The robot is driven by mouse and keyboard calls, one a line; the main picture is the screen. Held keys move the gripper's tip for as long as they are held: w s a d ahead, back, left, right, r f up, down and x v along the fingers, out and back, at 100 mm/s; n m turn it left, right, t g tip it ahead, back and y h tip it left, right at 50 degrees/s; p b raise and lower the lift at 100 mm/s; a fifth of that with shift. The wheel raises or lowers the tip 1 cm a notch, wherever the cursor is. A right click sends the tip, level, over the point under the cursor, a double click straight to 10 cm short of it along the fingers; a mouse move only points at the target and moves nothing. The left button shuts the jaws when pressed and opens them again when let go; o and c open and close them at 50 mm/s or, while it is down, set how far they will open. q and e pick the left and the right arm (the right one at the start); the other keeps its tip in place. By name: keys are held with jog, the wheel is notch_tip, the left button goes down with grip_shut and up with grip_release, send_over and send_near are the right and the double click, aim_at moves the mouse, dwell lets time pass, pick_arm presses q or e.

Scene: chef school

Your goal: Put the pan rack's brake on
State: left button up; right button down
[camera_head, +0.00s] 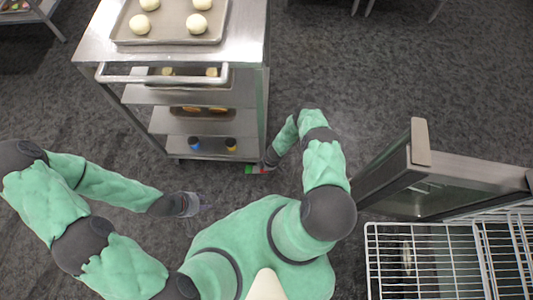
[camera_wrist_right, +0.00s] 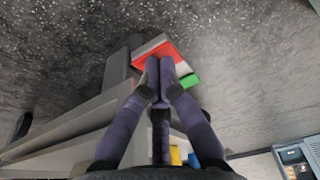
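The pan rack (camera_head: 195,96) is a metal cart with several shelves, standing upright at the top centre-left of the head view. Its brake pedal (camera_head: 256,170), red and green, sits low at the rack's near right corner. In the right wrist view the pedal (camera_wrist_right: 158,47) has a red and white part and a green tab. My right gripper (camera_wrist_right: 159,66) is shut and empty, its fingertips together at the pedal's edge; whether they touch it I cannot tell. My left gripper (camera_head: 197,205) hangs over the floor left of my body; its fingers are too dark to read.
A tray (camera_head: 124,37) with pale dough balls lies on the rack's top. An open metal door (camera_head: 437,183) and a white wire rack (camera_head: 440,258) stand at the right. The dark carpet floor (camera_head: 330,60) is clear right of the pan rack.

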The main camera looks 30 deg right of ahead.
jog(key=p, duration=0.3)
jog(key=shift+w+d+f+t+y, duration=0.1)
jog(key=shift+w+t+y, duration=0.1)
jog(key=shift+t+y, duration=0.15)
jog(key=shift+s+d+f+p, duration=0.1)
jog(key=shift+s+p, duration=0.05)
jog(key=shift+p, duration=0.6)
jog(key=shift+s+d+f+y+p, duration=0.15)
jog(key=shift+s+y+p, duration=0.15)
jog(key=shift+p, duration=0.15)
jog(key=shift+s+d+f+b, duration=0.15)
jog(key=shift+d+f+b, duration=0.1)
jog(key=shift+f+b, duration=0.25)
jog(key=shift+s+d+f+b, duration=0.1)
jog(key=shift+d+f+b, duration=0.15)
jog(key=shift+f+b, duration=0.25)
jog(key=shift+f, duration=0.1)
